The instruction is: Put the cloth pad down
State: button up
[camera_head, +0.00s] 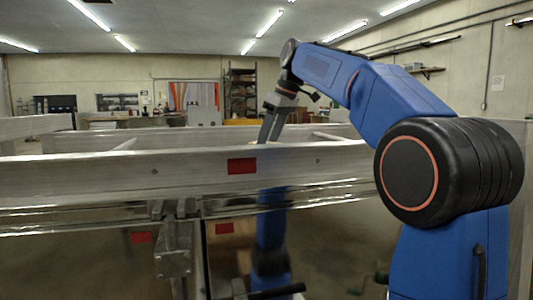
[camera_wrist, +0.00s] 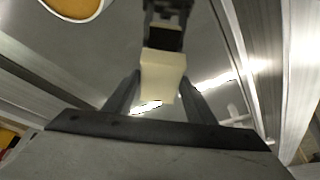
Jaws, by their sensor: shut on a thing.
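The cloth pad (camera_wrist: 162,78) is a small cream block in the wrist view, between the two dark fingers of my gripper (camera_wrist: 160,92). My gripper is shut on it. In the head view, my gripper (camera_head: 268,130) points down just behind the top edge of the near aluminium rail, and its tips are partly hidden there. I cannot make out the pad in that view. A dark shape just beyond the pad in the wrist view looks like a mirror image in the shiny metal.
The near trailer rail (camera_head: 310,168) with a red marker (camera_head: 242,166) crosses the head view. A round pale-rimmed container with orange contents (camera_wrist: 74,8) shows at the wrist view's upper left. Bright metal beams (camera_wrist: 300,70) stand at right. Shelves (camera_head: 241,90) are far behind.

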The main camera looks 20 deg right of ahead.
jog(key=shift+f, duration=1.9)
jog(key=o, duration=0.9)
jog(key=shift+f, duration=0.1)
jog(key=shift+o, duration=0.2)
jog(key=v, duration=1.2)
